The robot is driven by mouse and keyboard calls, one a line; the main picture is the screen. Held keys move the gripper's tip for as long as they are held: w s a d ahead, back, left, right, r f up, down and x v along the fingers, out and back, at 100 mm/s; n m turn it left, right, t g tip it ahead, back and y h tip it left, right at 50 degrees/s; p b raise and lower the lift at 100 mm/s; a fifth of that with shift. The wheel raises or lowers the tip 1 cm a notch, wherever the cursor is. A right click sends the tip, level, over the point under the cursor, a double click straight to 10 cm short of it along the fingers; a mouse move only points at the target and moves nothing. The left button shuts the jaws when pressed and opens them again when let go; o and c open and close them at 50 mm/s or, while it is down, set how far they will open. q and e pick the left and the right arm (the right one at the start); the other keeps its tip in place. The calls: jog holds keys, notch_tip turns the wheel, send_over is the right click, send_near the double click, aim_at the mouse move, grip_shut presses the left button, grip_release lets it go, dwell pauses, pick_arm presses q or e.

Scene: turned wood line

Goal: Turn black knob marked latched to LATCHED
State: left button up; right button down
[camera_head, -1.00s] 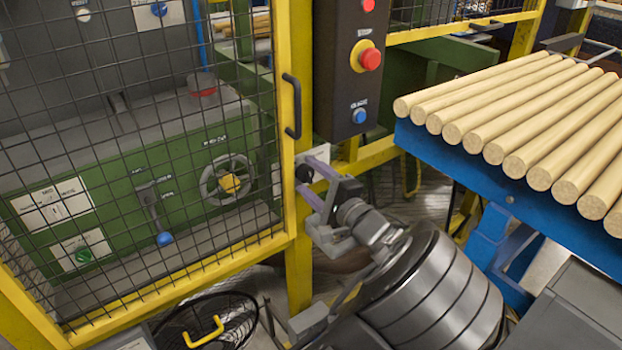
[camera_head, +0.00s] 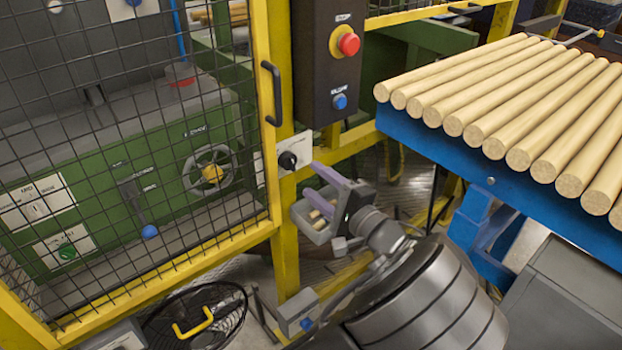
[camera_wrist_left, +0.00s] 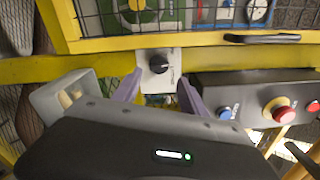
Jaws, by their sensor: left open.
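The black knob (camera_head: 288,160) sits on a small pale plate on the yellow post beside the cage door in the head view. It also shows in the left wrist view (camera_wrist_left: 159,63), with a pale pointer line on its face; the plate's lettering is too small to read. My left gripper (camera_head: 322,170) is open, its purple fingers apart, just right of the knob. In the left wrist view the fingers (camera_wrist_left: 158,88) lie to either side below the knob, with nothing between them. The knob stands clear of them. My right gripper is not in view.
A dark control box (camera_head: 338,65) with a red stop button (camera_head: 349,44) and a blue button hangs above the knob. The mesh door (camera_head: 130,150) with its black handle (camera_head: 272,95) is to the left. A blue rack (camera_head: 470,160) of wooden rods stands at right.

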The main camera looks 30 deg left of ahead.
aim_at(293, 165)
pick_arm(q)
jog(key=shift+w+d+r+t, duration=0.1)
jog(key=shift+d+r+t, duration=0.2)
jog(key=shift+r, duration=0.05)
jog(key=shift+c, duration=0.2)
jog(key=n, duration=0.7)
jog(key=n+p, duration=0.1)
jog(key=n, duration=0.2)
jog(key=shift+a+f+n, duration=0.3)
jog(key=shift+a+f, duration=0.05)
jog(key=shift+f, duration=0.05)
jog(key=shift+a, duration=0.1)
jog(key=x, duration=0.7)
jog(key=shift+a+p, duration=0.3)
jog(key=shift+a, duration=0.05)
jog(key=shift+c, duration=0.6)
